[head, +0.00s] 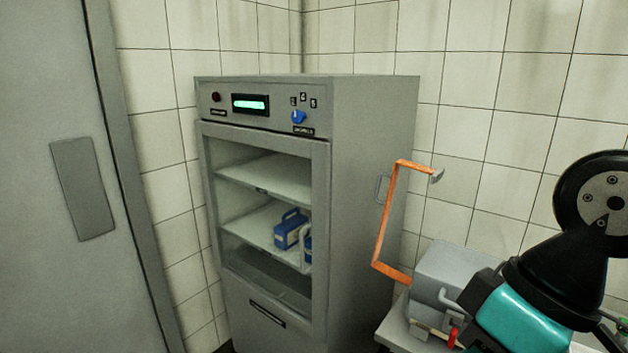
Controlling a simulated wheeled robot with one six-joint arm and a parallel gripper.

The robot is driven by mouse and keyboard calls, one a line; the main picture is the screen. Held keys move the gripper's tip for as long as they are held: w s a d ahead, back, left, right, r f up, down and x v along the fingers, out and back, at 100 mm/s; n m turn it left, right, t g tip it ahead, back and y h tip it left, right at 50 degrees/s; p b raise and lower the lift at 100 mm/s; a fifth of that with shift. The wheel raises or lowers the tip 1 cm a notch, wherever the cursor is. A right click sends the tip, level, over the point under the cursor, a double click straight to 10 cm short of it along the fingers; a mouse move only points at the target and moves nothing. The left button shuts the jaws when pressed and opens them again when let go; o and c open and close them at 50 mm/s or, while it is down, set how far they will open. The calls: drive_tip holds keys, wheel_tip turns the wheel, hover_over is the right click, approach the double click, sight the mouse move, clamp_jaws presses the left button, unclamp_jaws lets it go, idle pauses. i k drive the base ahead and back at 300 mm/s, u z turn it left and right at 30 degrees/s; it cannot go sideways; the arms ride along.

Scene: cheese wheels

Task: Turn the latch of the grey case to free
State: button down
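A grey box-shaped case (455,268) sits low at the right on a light grey surface, partly hidden by my arm. I cannot make out which way its latch is set. A small grey curved bar (449,302) and a red part (453,336) show by its front, close to my arm; I cannot tell whether either is the latch. The teal and black links of my arm fill the lower right. My gripper does not show.
A tall grey cabinet (370,130) with a glass front stands in the middle, a blue knob (298,117) on its panel and blue containers (289,229) inside. An orange bracket-shaped frame (381,238) rises left of the case. A grey door (45,120) is at left.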

sight(453, 332)
drive_tip(key=u, duration=1.7)
drive_tip(key=i, duration=2)
drive_tip(key=z, duration=3)
